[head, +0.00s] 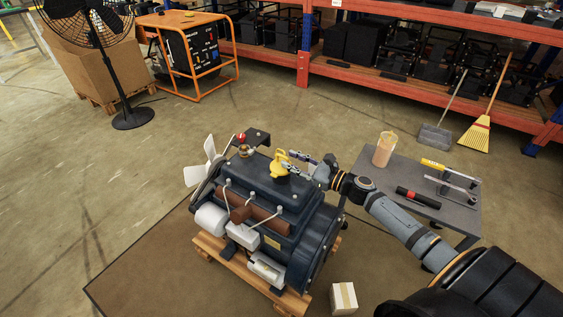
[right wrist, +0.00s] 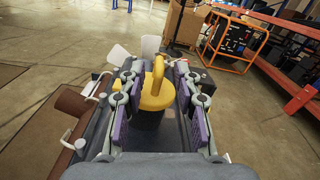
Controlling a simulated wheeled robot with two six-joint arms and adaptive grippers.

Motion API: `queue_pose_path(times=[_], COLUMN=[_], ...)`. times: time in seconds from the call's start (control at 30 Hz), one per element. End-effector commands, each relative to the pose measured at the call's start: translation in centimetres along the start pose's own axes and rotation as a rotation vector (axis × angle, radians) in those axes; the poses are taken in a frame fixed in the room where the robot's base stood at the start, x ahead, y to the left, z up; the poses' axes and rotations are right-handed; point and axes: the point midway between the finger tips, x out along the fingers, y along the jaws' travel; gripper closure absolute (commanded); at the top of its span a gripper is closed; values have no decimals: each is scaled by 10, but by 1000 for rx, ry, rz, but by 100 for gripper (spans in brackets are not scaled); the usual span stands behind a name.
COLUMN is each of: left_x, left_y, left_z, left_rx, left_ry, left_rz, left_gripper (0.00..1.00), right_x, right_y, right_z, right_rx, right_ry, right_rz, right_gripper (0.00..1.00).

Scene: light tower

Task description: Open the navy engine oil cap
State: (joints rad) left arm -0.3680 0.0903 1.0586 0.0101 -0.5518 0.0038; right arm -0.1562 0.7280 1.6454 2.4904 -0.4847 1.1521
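The navy engine (head: 262,190) stands on a wooden pallet. Its yellow oil cap (head: 279,166) sits upright on top, with a raised loop handle, and it also shows in the right wrist view (right wrist: 157,90). My right gripper (head: 297,163) reaches in from the right at the height of the cap. In the right wrist view its two purple-padded fingers (right wrist: 160,88) are spread wide, one on each side of the cap, with gaps visible. Whether the cap lies fully between the fingertips is hard to tell. My left gripper is not in view.
A red cap (head: 241,138) and a white fan (head: 203,161) are at the engine's far left end. A grey table (head: 440,205) with tools and a beaker stands to the right. A cardboard box (head: 343,298) lies on the floor. Open floor is on the left.

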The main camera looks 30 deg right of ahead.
Motion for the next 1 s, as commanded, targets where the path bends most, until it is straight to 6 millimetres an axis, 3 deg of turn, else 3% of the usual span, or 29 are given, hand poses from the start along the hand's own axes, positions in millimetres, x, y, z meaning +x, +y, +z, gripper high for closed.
queue_pose_path(times=[0.3, 0.63, 0.9, 1.0], left_x=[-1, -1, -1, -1], left_y=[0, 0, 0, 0], left_z=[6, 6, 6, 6], left_rx=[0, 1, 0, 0], left_ry=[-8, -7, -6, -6], left_rz=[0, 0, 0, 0], left_gripper=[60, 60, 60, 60], right_x=[40, 45, 45, 45], right_y=[0, 0, 0, 0], right_z=[2, 0, 0, 0], right_rx=[3, 2, 1, 1], right_ry=[0, 3, 3, 3], right_rz=[-2, 1, 0, 0], right_gripper=[67, 67, 100, 100])
